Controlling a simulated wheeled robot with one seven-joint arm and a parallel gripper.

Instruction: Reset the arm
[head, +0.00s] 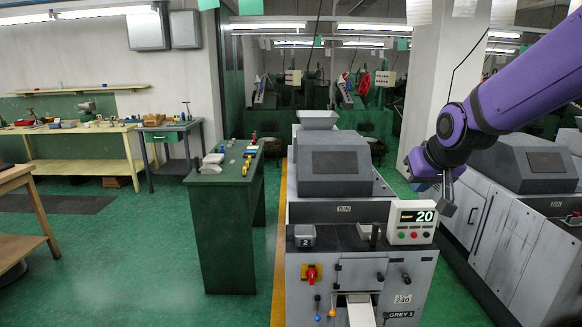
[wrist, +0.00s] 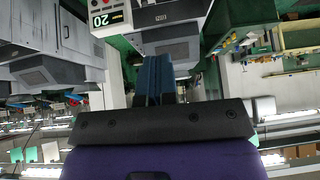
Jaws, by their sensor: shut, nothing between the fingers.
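My purple arm reaches in from the right edge of the head view. My gripper (head: 447,208) hangs in the air to the right of the control box with the "20" display (head: 411,222). In the wrist view my gripper (wrist: 155,62) shows as dark fingers close together, shut with nothing between them. That view is upside down, and the control box (wrist: 111,18) is at its upper left. The gripper appears apart from the machines.
The grey machine (head: 340,254) labelled GREY 1 stands in the middle, with a second grey machine (head: 508,215) at right. A green bench (head: 229,225) with small items stands left of it. Green floor (head: 110,255) is open at left.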

